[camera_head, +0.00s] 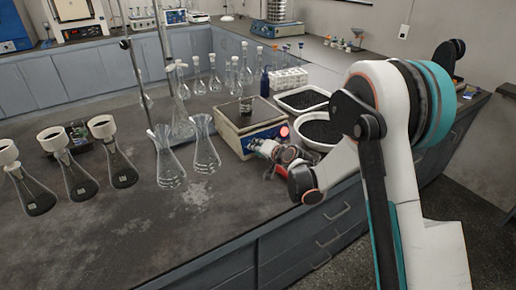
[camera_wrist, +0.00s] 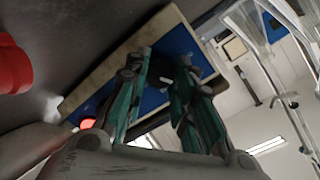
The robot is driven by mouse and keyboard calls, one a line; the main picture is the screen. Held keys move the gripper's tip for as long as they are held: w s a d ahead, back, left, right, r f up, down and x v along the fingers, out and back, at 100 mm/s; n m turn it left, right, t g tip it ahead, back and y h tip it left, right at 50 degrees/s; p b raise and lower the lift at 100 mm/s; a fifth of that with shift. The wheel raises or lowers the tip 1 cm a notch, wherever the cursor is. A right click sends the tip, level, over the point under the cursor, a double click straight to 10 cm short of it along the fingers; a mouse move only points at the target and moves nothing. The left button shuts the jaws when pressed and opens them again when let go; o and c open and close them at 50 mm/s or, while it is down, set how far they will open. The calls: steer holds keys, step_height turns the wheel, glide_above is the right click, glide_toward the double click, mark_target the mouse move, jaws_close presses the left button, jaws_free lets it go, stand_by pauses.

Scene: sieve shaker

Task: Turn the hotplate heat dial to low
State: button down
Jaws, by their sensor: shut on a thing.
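The hotplate (camera_head: 234,117) stands near the bench's front edge, with a blue front panel and a glowing red light (camera_head: 284,131) at its right end. My gripper (camera_head: 254,143) is at the front panel. In the wrist view, my gripper's teal fingers (camera_wrist: 164,68) reach to the blue panel (camera_wrist: 178,42) and are shut on the dark heat dial (camera_wrist: 165,79), mostly hidden between them. The dial's marks and setting cannot be read. The red light (camera_wrist: 87,123) also shows there, left of the fingers.
Several filter flasks (camera_head: 73,178) stand far left. The front middle of the bench is clear.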

steer(key=shift+m, duration=0.3)
stand_by(0.4)
steer(key=c, duration=1.3)
jaws_free()
steer(key=shift+d, duration=0.1)
steer(key=v, duration=1.2)
